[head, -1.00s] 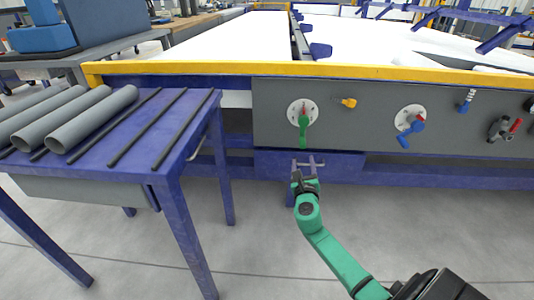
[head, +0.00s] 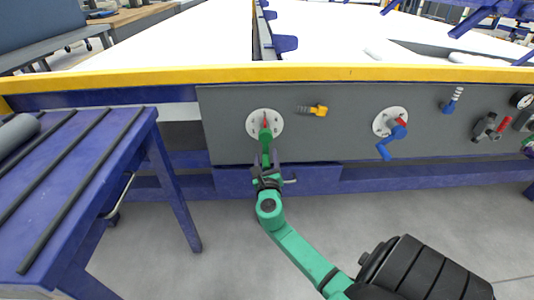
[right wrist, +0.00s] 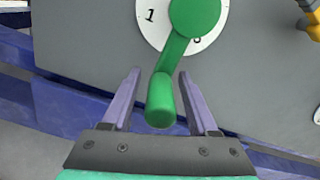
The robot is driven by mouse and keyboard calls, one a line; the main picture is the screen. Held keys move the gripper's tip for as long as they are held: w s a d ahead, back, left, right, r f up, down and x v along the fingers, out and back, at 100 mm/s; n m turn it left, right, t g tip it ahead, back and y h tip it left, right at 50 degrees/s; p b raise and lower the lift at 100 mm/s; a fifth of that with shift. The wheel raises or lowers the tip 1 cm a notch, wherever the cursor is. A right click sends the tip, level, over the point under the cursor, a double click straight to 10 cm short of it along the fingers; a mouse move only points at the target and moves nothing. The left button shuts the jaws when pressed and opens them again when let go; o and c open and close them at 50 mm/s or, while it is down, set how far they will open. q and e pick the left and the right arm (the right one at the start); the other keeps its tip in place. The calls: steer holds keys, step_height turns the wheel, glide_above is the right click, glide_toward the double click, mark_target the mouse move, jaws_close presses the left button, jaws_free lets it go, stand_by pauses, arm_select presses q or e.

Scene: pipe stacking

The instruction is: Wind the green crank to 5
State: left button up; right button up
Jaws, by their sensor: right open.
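The green crank (head: 265,134) is on a white round dial (head: 277,120) on the grey panel, with a red pointer at its hub. Its arm hangs downward. In the right wrist view the crank's green handle (right wrist: 161,100) lies between the two fingers of my right gripper (right wrist: 164,92), with a gap on both sides. A "1" shows on the dial (right wrist: 150,16) there; another numeral is partly hidden by the crank. In the head view my right gripper (head: 266,165) is just below the dial and open.
The grey panel (head: 340,110) also carries a yellow handle (head: 318,111), a blue crank (head: 390,144) on another dial, a blue valve (head: 450,105) and a red-handled valve (head: 489,126). A blue table (head: 90,165) stands at the left.

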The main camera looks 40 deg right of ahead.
jaws_close()
steer(key=shift+r, duration=0.1)
stand_by(1.2)
